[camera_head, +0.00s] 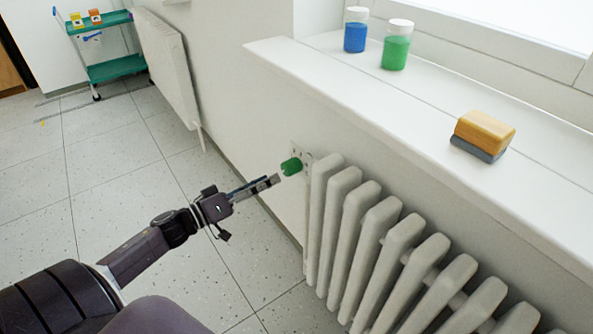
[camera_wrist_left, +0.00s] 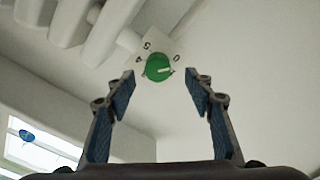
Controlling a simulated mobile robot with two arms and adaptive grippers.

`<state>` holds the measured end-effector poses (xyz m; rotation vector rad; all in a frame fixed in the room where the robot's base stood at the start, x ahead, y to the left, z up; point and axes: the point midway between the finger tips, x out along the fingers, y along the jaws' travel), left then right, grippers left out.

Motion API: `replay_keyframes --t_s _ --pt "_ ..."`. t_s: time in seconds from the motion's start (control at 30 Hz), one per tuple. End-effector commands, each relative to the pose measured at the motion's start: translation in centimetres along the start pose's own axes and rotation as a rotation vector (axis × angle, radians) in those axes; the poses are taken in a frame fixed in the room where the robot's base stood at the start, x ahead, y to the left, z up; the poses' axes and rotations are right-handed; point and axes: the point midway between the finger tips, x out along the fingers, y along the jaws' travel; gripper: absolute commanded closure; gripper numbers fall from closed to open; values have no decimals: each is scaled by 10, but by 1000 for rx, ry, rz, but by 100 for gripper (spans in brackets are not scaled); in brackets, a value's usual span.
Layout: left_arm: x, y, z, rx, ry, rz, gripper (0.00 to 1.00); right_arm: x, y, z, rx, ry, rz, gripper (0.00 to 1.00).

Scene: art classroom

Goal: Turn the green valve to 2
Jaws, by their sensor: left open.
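The green valve (camera_head: 291,166) is a round knob on the wall at the left end of the white radiator. My left gripper (camera_head: 277,180) is just short of the valve. In the left wrist view its fingers (camera_wrist_left: 164,76) are open and empty, apart on either side of the valve. My right gripper is not in view.
The ribbed radiator (camera_head: 345,200) stands right of the valve, under the window sill (camera_head: 400,125). On the sill are a blue jar (camera_head: 355,35), a green jar (camera_head: 396,50) and a wooden-backed eraser (camera_head: 484,135). A green cart (camera_head: 115,68) stands far back. The floor left is clear.

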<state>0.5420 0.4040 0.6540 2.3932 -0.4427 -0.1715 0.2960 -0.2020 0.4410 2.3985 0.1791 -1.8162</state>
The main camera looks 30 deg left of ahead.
Motion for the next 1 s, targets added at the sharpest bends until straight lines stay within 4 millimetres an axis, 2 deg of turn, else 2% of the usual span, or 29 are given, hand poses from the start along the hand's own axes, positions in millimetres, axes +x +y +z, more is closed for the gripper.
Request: replay_keyframes --t_s 0.13,0.4,0.53,0.7,0.97,1.0 --pt "13 2 -2 -2 1 8 51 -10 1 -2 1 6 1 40" --pt "54 2 -2 -1 3 7 51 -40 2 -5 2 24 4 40" --pt "68 2 -1 -2 2 5 51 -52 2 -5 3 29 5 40" --pt "77 1 -1 -2 0 3 51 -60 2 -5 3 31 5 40" --pt "78 2 -1 -2 0 3 51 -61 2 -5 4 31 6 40" --pt "78 2 -1 -2 0 3 55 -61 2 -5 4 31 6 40"
